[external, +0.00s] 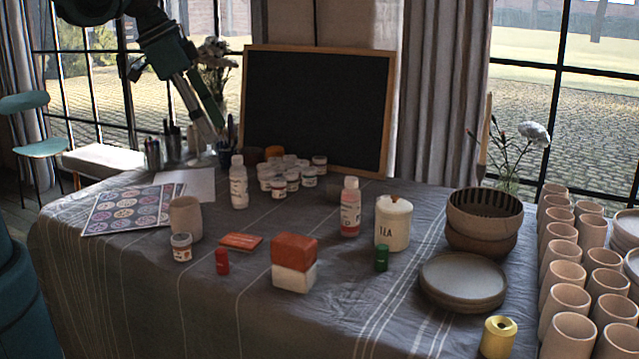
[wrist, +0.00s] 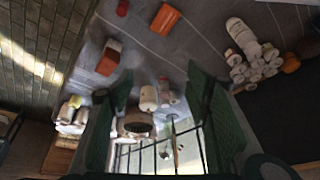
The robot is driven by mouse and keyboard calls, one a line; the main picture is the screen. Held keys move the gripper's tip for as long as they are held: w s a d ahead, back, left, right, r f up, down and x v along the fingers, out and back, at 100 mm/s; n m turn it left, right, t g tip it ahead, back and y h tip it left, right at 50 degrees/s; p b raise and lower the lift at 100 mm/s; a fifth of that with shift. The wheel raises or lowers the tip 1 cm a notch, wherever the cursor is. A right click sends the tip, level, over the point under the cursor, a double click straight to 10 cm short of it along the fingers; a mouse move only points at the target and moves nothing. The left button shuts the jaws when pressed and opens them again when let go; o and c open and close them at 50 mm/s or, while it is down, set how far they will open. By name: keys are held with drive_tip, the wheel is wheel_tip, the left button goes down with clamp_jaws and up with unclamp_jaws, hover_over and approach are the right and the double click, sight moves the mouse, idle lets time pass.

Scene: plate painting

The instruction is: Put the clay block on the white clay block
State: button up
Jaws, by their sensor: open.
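A terracotta clay block (external: 294,249) rests on top of the white clay block (external: 293,278) at the front middle of the table. The two look roughly aligned and touching. In the wrist view the terracotta block (wrist: 107,63) is at upper left, with a bit of the white block (wrist: 114,45) showing beside it. My gripper (external: 212,118) is raised at the upper left in the external view, well away from the blocks. Its green fingers (wrist: 158,90) are apart in the wrist view, with nothing held between them.
Near the blocks are an orange booklet (external: 240,241), a red tube (external: 222,262), a green tube (external: 381,258) and a white lidded jar (external: 393,222). Stacked plates (external: 463,281) and bowls (external: 484,218) stand right. A blackboard (external: 315,110) stands behind several paint jars (external: 279,187).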

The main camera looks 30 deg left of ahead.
drive_tip(key=s+a+r+n+t+y, duration=0.1)
drive_tip(key=s+a+r+n, duration=0.1)
drive_tip(key=a, duration=0.5)
drive_tip(key=s+a+r+n+t+y, duration=0.1)
drive_tip(key=s+a+r+n, duration=0.1)
drive_tip(key=a+n, duration=0.2)
drive_tip(key=s+a+r+n+t+y, duration=0.1)
drive_tip(key=s+a+r+n, duration=0.1)
drive_tip(key=a, duration=0.8)
drive_tip(key=shift+s+a+r+n+t, duration=0.2)
drive_tip(key=shift+s+n+t, duration=0.25)
drive_tip(key=shift+n, duration=0.65)
drive_tip(key=shift+f, duration=0.2)
